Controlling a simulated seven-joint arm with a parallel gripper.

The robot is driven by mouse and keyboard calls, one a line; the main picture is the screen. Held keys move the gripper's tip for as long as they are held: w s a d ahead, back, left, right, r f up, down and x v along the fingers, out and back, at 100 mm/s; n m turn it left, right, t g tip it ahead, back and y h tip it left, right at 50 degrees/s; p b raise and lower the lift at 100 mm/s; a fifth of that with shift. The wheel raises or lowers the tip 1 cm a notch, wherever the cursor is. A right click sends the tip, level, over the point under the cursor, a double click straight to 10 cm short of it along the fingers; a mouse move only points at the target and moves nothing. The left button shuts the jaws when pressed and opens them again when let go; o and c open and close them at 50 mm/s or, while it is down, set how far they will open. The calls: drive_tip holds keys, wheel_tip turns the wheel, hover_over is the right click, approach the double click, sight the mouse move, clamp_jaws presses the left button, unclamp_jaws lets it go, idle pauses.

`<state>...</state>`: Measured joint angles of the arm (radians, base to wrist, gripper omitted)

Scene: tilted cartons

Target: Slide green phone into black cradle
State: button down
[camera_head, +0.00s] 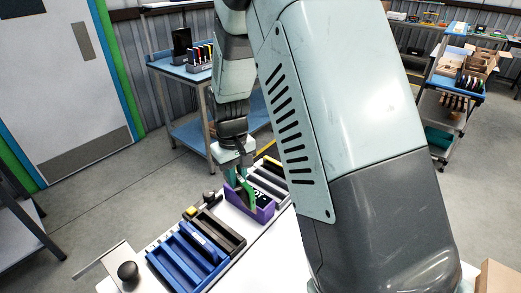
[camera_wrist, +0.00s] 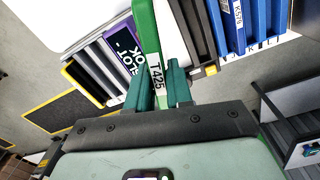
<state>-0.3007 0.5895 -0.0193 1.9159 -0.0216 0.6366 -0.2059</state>
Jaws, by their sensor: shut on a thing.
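The green phone (camera_wrist: 145,28) carries a white label reading T425 and is gripped between the teal fingers of my gripper (camera_wrist: 160,80). In the head view, my gripper (camera_head: 238,178) points down over the row of cradles, and a strip of the green phone (camera_head: 249,194) shows at its fingers, by the left end of a purple cradle. The black cradle (camera_head: 226,232) lies to the left of the gripper, between the blue and purple cradles. A dark cradle (camera_wrist: 201,35) shows just right of the phone in the wrist view. The phone's lower end is hidden in the head view.
A blue cradle (camera_head: 172,262) stands at the near left. The white table front (camera_head: 265,265) is clear.

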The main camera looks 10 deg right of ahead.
drive_tip(key=shift+s+a+f+n, duration=0.5)
drive_tip(key=shift+a+f, duration=0.65)
drive_tip(key=shift+f, duration=1.2)
drive_tip(key=shift+s+a+f+n, duration=0.45)
drive_tip(key=shift+a+f, duration=0.75)
drive_tip(key=shift+f, duration=1.1)
drive_tip(key=shift+s+a+f+n, duration=0.25)
drive_tip(key=shift+a+f+n, duration=0.65)
drive_tip(key=shift+f, duration=1.45)
drive_tip(key=shift+a+f+m, duration=0.25)
drive_tip(key=shift+f, duration=0.1)
drive_tip(key=c, duration=0.9)
unclamp_jaws()
drive_tip(key=shift+c, duration=0.2)
wheel_tip(320, 180, up, 11)
wheel_tip(320, 180, up, 7)
